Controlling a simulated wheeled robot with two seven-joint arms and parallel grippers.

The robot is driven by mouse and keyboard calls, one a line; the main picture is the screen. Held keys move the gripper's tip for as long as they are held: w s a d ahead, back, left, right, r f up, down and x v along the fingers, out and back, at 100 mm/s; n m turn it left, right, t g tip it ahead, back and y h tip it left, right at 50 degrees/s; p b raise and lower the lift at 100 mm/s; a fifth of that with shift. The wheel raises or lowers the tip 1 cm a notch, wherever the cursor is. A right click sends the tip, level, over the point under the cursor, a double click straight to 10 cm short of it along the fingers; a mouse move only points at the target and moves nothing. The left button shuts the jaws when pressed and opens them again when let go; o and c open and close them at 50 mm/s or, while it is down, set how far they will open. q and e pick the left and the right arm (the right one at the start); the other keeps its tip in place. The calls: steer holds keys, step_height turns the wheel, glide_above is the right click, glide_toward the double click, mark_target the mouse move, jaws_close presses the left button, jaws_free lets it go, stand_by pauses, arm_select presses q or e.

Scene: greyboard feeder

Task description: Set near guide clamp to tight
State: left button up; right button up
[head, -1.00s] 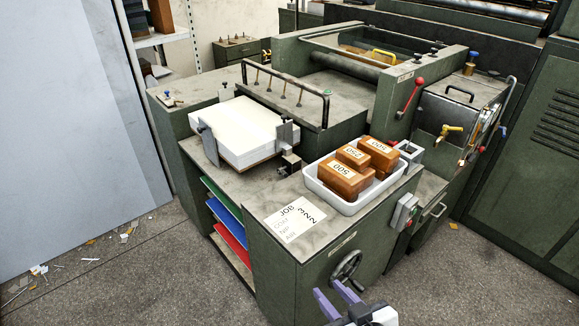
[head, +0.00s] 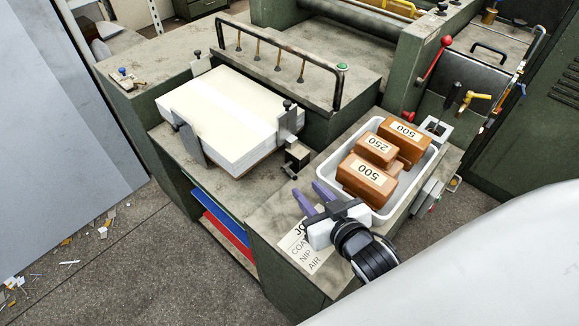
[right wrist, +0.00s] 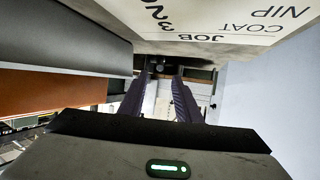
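A white paper stack (head: 228,112) lies on the feed table. A metal guide (head: 288,122) with a black knob stands at its right side, and another upright plate (head: 189,142) stands at its front left. A small block with a dark lever (head: 296,160), which looks like the near guide clamp, sits just in front of the right guide. Its setting is too small to read. My right gripper (head: 308,190) has its purple fingers apart and empty, over the job card, short of the block. In the right wrist view, the fingers (right wrist: 160,92) point toward small dark parts. My left gripper is not in view.
A white tray (head: 378,214) with brown weights (head: 366,178) stands close to the right of my gripper. The job card (head: 302,250) lies partly under it and also shows in the right wrist view (right wrist: 225,25). A black rail (head: 283,78) rises behind the stack.

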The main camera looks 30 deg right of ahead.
mark_target(296, 179)
steer(key=x, duration=0.8)
steer(key=shift+w+f, duration=0.1)
steer(key=shift+w, duration=0.15)
jaws_close()
